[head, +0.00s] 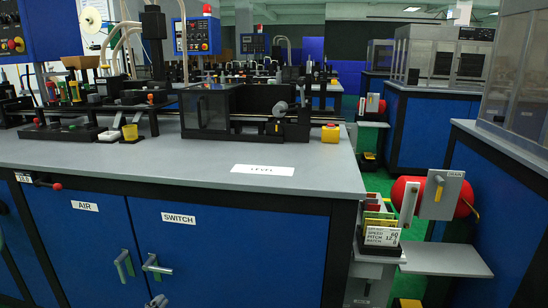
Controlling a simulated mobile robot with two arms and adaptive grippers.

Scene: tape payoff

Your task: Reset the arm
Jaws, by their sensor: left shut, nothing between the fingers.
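My left gripper (157,301) just shows at the bottom edge, low in front of the blue cabinet doors; its fingers are together with nothing between them, and most of it is cut off. It is far from the red drum (405,191) at the right. A slanted grey bar (409,203) stands in front of the drum, beside a grey plate (442,195) with a small handle and a label on top. I cannot tell whether this bar is the arm of the task. My right gripper is not in view.
A grey bench (190,160) carries machinery and a white label plate (264,169). Its blue doors have protruding handles (157,268). A card rack (380,232) and a low grey shelf (445,260) stand at its right end. Green floor shows between the benches.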

